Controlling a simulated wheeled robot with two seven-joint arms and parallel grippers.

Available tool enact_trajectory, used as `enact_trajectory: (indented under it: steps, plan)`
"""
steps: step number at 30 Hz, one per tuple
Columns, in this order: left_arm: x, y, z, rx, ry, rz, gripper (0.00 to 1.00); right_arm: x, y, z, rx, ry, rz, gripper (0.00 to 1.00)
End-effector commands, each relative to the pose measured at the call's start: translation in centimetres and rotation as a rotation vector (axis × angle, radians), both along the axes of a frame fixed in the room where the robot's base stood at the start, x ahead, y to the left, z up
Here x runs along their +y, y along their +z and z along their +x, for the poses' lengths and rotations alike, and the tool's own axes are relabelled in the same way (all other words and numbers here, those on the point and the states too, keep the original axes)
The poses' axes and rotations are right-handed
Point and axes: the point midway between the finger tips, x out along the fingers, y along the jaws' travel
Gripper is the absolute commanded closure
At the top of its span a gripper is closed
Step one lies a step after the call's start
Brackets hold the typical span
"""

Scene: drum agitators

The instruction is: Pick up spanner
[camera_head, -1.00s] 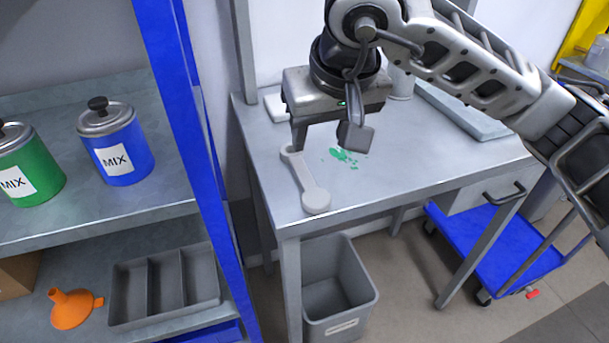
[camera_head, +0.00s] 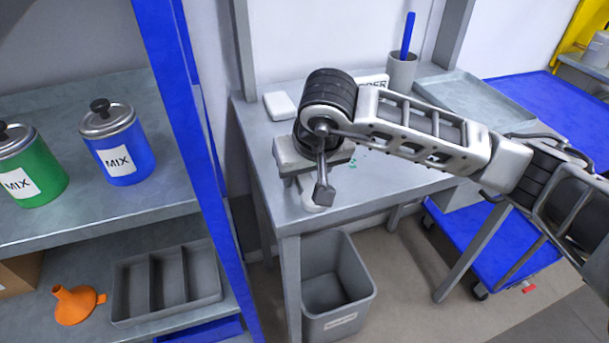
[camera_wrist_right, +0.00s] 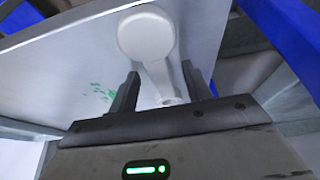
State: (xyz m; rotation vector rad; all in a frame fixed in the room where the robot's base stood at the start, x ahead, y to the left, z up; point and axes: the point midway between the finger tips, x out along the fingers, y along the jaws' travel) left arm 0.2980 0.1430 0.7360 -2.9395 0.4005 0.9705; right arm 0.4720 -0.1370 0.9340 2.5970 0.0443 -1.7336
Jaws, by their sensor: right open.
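The spanner is light grey and lies on the metal table. In the right wrist view the spanner (camera_wrist_right: 147,40) shows its round head beyond the fingers and its handle running between them. In the head view only a small part of the spanner (camera_head: 312,204) shows below my gripper; the rest is hidden by my arm. My right gripper (camera_wrist_right: 158,88) is open, with one finger on each side of the handle. In the head view my right gripper (camera_head: 305,185) is low over the table's left front part. My left gripper is not in view.
The metal table (camera_head: 375,197) has green specks, a tray (camera_head: 478,100), a cup (camera_head: 402,70) with a blue-handled tool, and a white block (camera_head: 280,105). A grey bin (camera_head: 337,285) stands below. A blue post (camera_head: 190,110) and shelf with tins are at the left.

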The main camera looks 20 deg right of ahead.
Motion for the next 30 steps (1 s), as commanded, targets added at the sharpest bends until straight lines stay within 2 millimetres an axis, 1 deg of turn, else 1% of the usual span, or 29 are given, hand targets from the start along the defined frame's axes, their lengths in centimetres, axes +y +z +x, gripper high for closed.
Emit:
enact_trajectory:
  steps: [3, 4, 9, 18, 22, 25, 27, 30]
  plan:
    - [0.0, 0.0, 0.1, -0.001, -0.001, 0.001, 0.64, 0.0, 0.0, 0.0, 0.000, 0.001, 0.000, 0.51]
    - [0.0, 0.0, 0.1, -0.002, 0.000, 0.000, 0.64, 0.0, 0.0, 0.0, 0.000, 0.000, 0.000, 0.54]
    - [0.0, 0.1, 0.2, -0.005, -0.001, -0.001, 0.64, 0.0, 0.0, 0.0, 0.001, 0.000, 0.000, 1.00]
    - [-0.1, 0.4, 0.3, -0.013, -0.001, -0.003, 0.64, 0.0, 0.2, 0.0, -0.001, 0.000, 0.001, 1.00]
    - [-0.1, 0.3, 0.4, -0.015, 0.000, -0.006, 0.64, 0.0, 0.7, 0.0, -0.002, 0.000, 0.000, 1.00]
    - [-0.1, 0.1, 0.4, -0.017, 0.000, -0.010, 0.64, 0.0, 1.8, 0.1, -0.006, 0.001, 0.001, 1.00]
    - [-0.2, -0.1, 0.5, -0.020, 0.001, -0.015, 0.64, 0.0, 3.2, 0.1, -0.010, 0.001, 0.000, 1.00]
    - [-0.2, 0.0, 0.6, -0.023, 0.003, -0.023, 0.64, -0.8, 5.3, -1.6, -0.009, 0.002, -0.002, 1.00]
